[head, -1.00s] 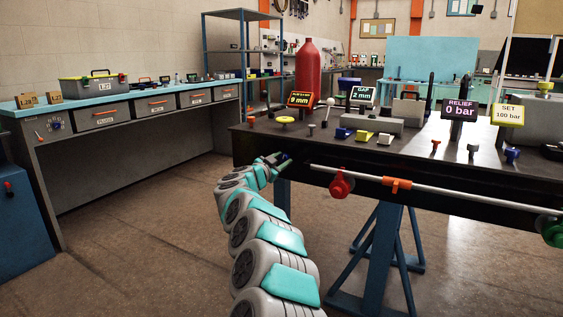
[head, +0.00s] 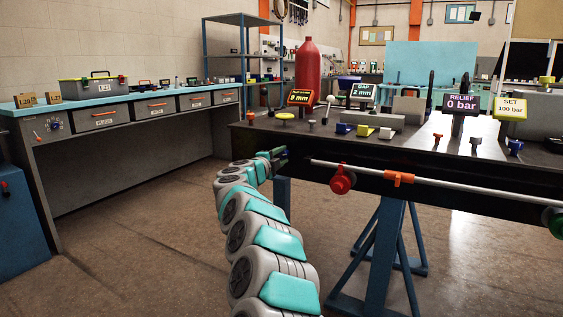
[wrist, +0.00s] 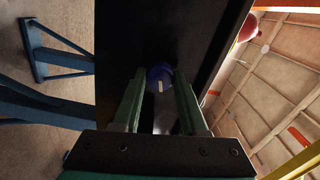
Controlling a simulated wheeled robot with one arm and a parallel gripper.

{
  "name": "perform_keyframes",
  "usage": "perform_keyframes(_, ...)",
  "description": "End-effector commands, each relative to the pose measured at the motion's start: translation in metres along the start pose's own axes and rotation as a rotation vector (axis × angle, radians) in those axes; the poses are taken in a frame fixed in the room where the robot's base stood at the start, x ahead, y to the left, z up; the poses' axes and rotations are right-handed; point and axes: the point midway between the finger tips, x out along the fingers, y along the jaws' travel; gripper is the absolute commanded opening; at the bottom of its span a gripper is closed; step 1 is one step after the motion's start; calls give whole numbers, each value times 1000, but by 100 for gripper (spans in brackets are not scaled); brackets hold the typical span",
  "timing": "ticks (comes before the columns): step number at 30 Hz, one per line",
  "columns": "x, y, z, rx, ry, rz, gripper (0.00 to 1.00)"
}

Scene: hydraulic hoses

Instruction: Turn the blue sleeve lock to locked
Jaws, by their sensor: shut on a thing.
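The blue sleeve lock (wrist: 160,72) is a small round knob on the dark front side of the bench, with a short white mark on its near face. In the wrist view my gripper (wrist: 161,80) has its two green fingers on either side of the knob, closed on it. In the head view my gripper (head: 279,155) is at the left end of the bench's front face. The knob is largely hidden there by the gripper.
A rail with a red knob (head: 342,180) and an orange clamp (head: 398,178) runs along the bench front, right of my gripper. The bench top (head: 420,140) holds small displays and several coloured parts. Open floor (head: 140,235) lies to the left.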

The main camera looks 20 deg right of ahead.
Motion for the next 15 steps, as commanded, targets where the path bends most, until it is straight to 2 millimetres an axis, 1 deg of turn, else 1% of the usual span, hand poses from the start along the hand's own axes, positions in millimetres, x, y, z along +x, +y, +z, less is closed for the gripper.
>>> perform_keyframes(1, 0, 3, 0, 38, 1, 1, 0)
perform_keyframes(6, 0, 3, 0, 160, 1, 1, 0)
perform_keyframes(15, 0, 3, 1, 291, 0, 2, 0)
